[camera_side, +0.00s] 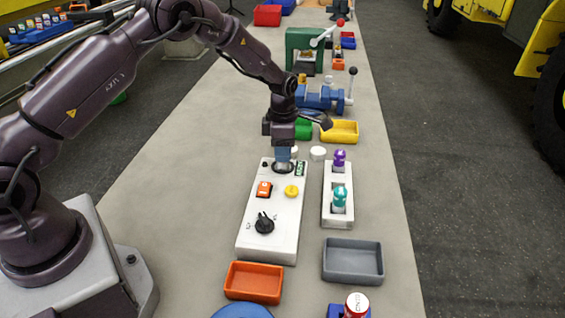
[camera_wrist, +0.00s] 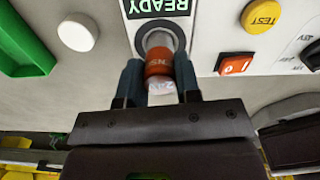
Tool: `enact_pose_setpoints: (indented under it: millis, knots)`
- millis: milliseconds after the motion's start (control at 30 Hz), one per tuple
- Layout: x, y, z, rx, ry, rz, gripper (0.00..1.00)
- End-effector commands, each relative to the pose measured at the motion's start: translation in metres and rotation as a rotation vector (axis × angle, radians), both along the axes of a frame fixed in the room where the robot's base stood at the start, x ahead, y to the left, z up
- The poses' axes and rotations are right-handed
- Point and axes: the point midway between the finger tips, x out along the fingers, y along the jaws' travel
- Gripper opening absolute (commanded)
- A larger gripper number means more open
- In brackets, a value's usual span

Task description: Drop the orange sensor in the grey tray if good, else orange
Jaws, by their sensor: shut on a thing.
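The orange sensor (camera_wrist: 158,63) is between my gripper's two fingers in the wrist view, its grey end at the round socket of the white test box (camera_side: 279,228). I cannot tell how deep it sits. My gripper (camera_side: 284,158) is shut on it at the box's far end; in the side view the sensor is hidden. The box's display (camera_wrist: 157,6) reads READY. A yellow TEST button (camera_wrist: 262,16) and an orange-red rocker switch (camera_wrist: 235,64) show beside it. The grey tray (camera_side: 352,278) and the orange tray (camera_side: 253,293) stand at the near end, both empty.
A white rack (camera_side: 337,217) right of the box holds a purple sensor (camera_side: 339,158) and a teal sensor (camera_side: 340,197). A black knob (camera_side: 264,223) stands up from the box. Green and yellow bins (camera_side: 340,132) and a blue vise (camera_side: 318,98) lie behind. The bench's left side is clear.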

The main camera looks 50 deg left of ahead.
Motion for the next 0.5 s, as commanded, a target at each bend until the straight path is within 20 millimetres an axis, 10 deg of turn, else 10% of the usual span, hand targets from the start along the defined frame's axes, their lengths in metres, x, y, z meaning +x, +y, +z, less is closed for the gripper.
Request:
enact_pose_setpoints:
  millis: [500]
  knots:
    - [0.000,0.000,0.043,-0.001,-0.001,-0.001,0.05]
